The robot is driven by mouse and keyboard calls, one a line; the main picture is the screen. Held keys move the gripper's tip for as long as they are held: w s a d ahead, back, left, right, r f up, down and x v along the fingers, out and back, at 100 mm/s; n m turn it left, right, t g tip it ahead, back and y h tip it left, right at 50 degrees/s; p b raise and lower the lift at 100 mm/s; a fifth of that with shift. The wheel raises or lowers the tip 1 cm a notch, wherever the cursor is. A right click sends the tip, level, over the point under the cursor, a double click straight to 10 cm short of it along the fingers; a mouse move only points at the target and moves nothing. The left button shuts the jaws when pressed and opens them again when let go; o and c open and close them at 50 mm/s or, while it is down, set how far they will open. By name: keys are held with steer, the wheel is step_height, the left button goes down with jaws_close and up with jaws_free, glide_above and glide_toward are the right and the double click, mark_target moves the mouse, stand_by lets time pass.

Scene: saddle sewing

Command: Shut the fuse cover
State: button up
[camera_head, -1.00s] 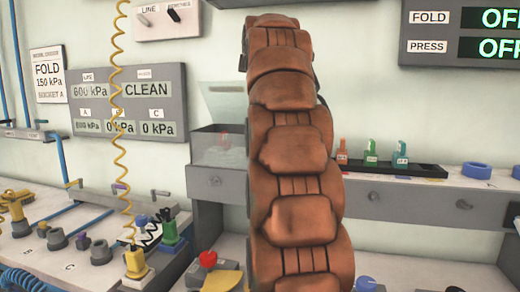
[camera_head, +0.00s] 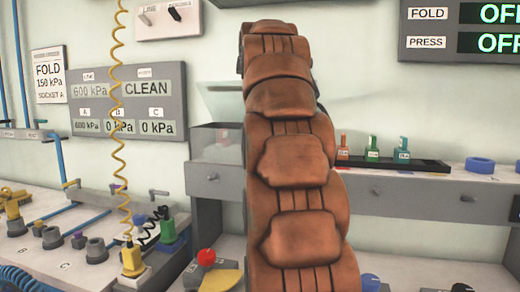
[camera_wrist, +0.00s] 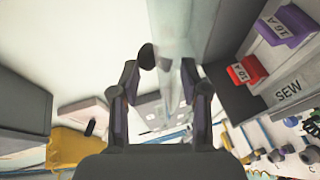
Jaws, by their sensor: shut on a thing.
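The fuse cover (camera_head: 222,104) is a clear panel, raised above the grey fuse box (camera_head: 212,181) left of my arm in the head view. It stands tilted open. In the wrist view the clear cover (camera_wrist: 174,42) runs between the fingers of my gripper (camera_wrist: 162,95), which is shut on its edge. A red 10 A fuse (camera_wrist: 246,70) and a purple 15 A fuse (camera_wrist: 286,27) sit in the box, beside the gripper. In the head view my arm hides the gripper and the cover's right part.
A black rack (camera_head: 420,165) with several small coloured fuses stands on the shelf right of my arm. A blue ring (camera_head: 480,164) lies further right. A red knob (camera_head: 206,257) and a coiled yellow hose (camera_head: 119,180) are at the left.

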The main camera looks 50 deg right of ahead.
steer(key=shift+s+a+f+t+h+b, duration=0.15)
steer(key=shift+a+f+t+h+b, duration=0.15)
steer(key=shift+f+b, duration=0.65)
steer(key=shift+s+a+f+t+h+b, duration=0.1)
steer(key=shift+a+f+t+h+b, duration=0.2)
steer(key=shift+b, duration=1.1)
steer(key=shift+c, duration=0.2)
steer(key=o, duration=0.8)
steer(key=shift+r, duration=0.1)
steer(key=o, duration=0.6)
steer(key=shift+r, duration=0.2)
steer(key=shift+a, duration=0.1)
steer(key=v, duration=0.7)
steer(key=shift+b, duration=0.3)
